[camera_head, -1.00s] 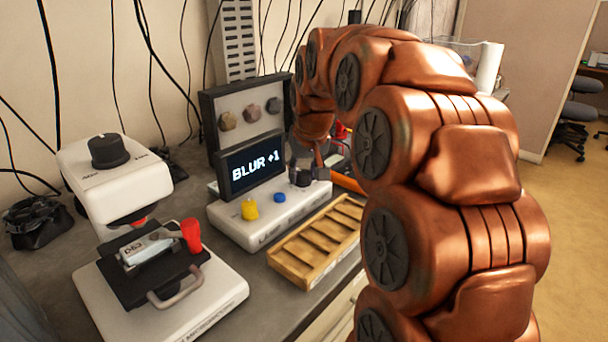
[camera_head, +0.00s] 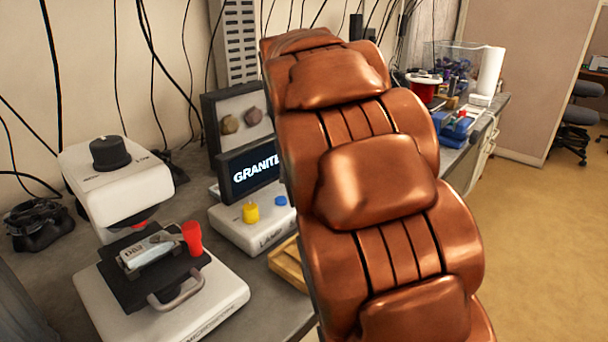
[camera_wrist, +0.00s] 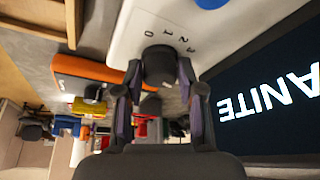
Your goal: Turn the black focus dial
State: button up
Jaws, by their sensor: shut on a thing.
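The black focus dial (camera_wrist: 160,62) stands on the white console (camera_wrist: 215,32), by the printed digits, in the wrist view. My gripper (camera_wrist: 160,75) is shut on it, one finger at each side. My arm hides the dial and gripper in the head view. The console's dark screen (camera_head: 240,182) reads "GRANITE", its right end hidden by my arm. It also shows in the wrist view (camera_wrist: 265,105), with only "ANITE" visible and upside down.
A yellow knob (camera_head: 250,213) and a blue button (camera_head: 281,201) sit on the console. A wooden tray (camera_head: 288,268) is partly behind my arm. A white microscope (camera_head: 100,180) with another black knob (camera_head: 110,153) stands left.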

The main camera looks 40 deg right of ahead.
jog(key=o, duration=1.1)
jog(key=shift+o, duration=0.2)
jog(key=v, duration=1.2)
jog(key=shift+s, duration=0.1)
